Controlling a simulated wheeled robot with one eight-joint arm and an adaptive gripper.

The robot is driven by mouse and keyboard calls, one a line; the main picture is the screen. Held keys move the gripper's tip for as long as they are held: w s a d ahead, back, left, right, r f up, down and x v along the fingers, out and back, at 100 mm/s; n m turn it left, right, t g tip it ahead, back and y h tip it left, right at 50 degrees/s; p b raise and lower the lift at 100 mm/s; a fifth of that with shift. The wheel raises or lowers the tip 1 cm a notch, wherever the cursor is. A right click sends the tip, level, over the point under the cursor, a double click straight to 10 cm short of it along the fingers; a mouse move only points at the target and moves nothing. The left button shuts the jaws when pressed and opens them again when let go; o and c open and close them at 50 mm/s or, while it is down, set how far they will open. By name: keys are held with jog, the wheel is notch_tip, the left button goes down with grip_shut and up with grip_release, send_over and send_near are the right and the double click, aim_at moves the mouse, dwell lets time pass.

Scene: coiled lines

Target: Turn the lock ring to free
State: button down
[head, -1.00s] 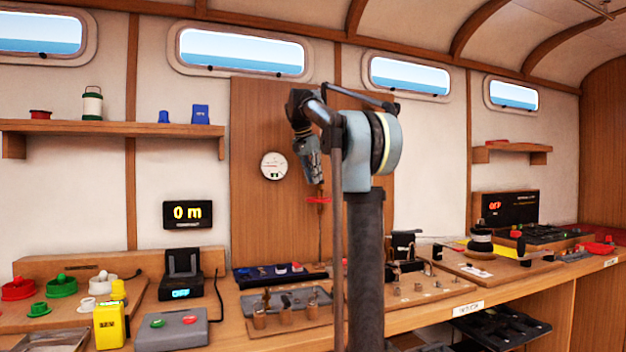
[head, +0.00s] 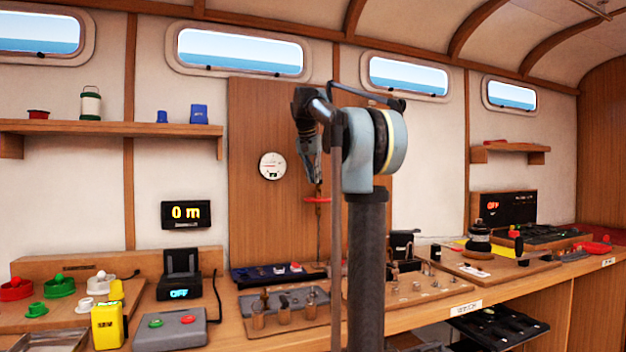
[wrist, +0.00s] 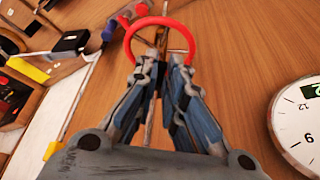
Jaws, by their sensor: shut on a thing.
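The lock ring is a red ring (head: 318,200) around a thin upright line in front of the wooden panel. In the wrist view the ring (wrist: 143,23) is a large loop around the fingertips, and its near part is hidden by the fingers. My gripper (head: 318,184) points down at the ring from above. In the wrist view my gripper (wrist: 168,62) has its fingers close together at the ring, with the thin line running between them. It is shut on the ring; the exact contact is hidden.
A round dial (head: 272,166) is on the panel beside the ring. Below is a long bench with a dark blue tray (head: 250,275), metal fittings on boards, and a black display box (head: 179,275). The space around the ring is clear.

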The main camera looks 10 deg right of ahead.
jog(key=c, duration=1.7)
grip_release()
jog(key=shift+w+f, duration=0.1)
jog(key=v, duration=1.2)
jog(key=shift+d, duration=0.1)
